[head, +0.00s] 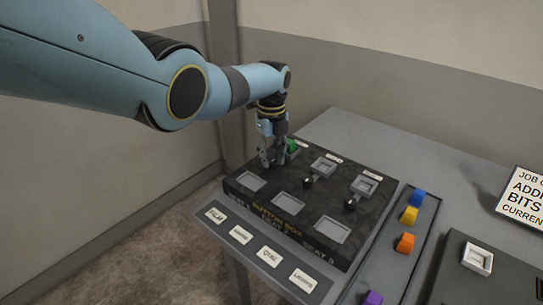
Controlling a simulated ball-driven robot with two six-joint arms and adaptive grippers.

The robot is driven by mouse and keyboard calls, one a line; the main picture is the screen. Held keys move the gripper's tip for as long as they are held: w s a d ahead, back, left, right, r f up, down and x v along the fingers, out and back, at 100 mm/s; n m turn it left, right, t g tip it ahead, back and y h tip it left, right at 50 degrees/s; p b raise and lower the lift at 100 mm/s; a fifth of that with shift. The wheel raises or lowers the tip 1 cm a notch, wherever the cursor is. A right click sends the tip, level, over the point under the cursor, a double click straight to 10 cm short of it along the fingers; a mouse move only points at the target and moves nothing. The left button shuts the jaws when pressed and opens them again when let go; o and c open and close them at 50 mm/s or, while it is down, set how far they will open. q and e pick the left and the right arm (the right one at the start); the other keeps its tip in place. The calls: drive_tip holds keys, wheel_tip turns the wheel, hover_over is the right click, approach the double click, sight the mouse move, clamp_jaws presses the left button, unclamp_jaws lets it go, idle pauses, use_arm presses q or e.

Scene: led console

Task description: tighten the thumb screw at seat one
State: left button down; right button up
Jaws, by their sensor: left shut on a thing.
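The button box (262,212) is a dark panel on the grey table, with three square recesses along its front and seat labels printed on its front edge. My left gripper (267,162) points down at the back left of the box, at the leftmost seat. Its fingers are shut on the seat one thumb screw, which they mostly hide. A green block (291,146) shows just behind the fingers. Black thumb screws stand at the middle seat (308,182) and the right seat (350,203), each before a grey square frame. My right gripper is not in view.
A tray at the right holds blue (417,198), yellow (409,215), orange (404,243) and purple (372,298) blocks. Label plates (241,235) line the table's front. The back of the table is clear.

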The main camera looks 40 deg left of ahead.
sight(272, 161)
use_arm(q)
drive_tip(key=shift+w+r, duration=0.25)
drive_tip(key=shift+r, duration=0.05)
drive_tip(key=c, duration=1.2)
unclamp_jaws()
drive_tip(key=shift+c, duration=0.2)
drive_tip(key=shift+o, duration=0.8)
drive_tip(key=shift+s+f, duration=0.15)
drive_tip(key=shift+f, duration=0.05)
wheel_tip(272, 161, up, 12)
